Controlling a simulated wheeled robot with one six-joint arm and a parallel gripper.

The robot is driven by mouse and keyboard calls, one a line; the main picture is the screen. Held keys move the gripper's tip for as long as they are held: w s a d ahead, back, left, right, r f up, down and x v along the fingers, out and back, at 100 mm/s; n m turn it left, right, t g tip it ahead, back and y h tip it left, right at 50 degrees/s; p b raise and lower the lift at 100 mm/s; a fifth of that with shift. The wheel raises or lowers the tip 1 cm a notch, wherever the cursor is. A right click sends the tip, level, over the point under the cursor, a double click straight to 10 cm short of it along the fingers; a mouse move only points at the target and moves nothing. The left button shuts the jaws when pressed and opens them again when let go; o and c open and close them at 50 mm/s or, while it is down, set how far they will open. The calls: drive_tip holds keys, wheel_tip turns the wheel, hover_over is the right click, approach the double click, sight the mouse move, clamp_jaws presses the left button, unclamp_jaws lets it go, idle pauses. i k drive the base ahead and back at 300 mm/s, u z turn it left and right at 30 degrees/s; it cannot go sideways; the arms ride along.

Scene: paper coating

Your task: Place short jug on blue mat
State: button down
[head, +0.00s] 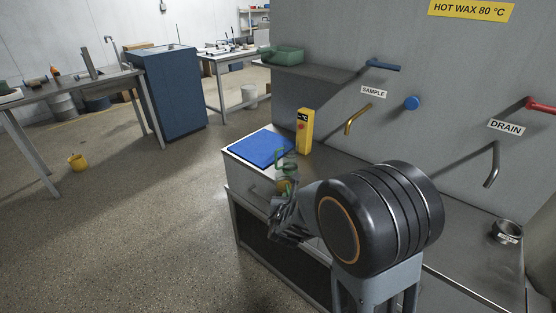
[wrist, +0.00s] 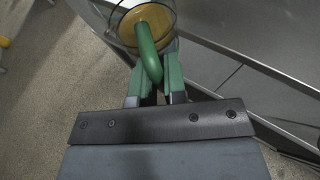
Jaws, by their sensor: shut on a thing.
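The short jug (head: 290,171) is clear with a green handle and amber contents. It hangs in front of the bench, near its front edge, to the front right of the blue mat. In the wrist view the jug (wrist: 139,26) is seen from above, its far part cut off by the top edge. My gripper (wrist: 159,92) is shut on the green handle. In the head view my gripper (head: 283,190) is partly hidden by my wrist. The blue mat (head: 262,147) lies flat and bare on the left end of the bench.
A yellow handheld device (head: 305,130) stands at the mat's back right corner. A dark metal cup (head: 507,232) sits at the far right.

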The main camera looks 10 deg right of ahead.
sight(252, 147)
drive_tip(key=u, duration=0.45)
drive_tip(key=i, duration=0.6)
drive_tip(key=u, duration=0.85)
drive_tip(key=i, duration=0.9)
drive_tip(key=z, duration=0.1)
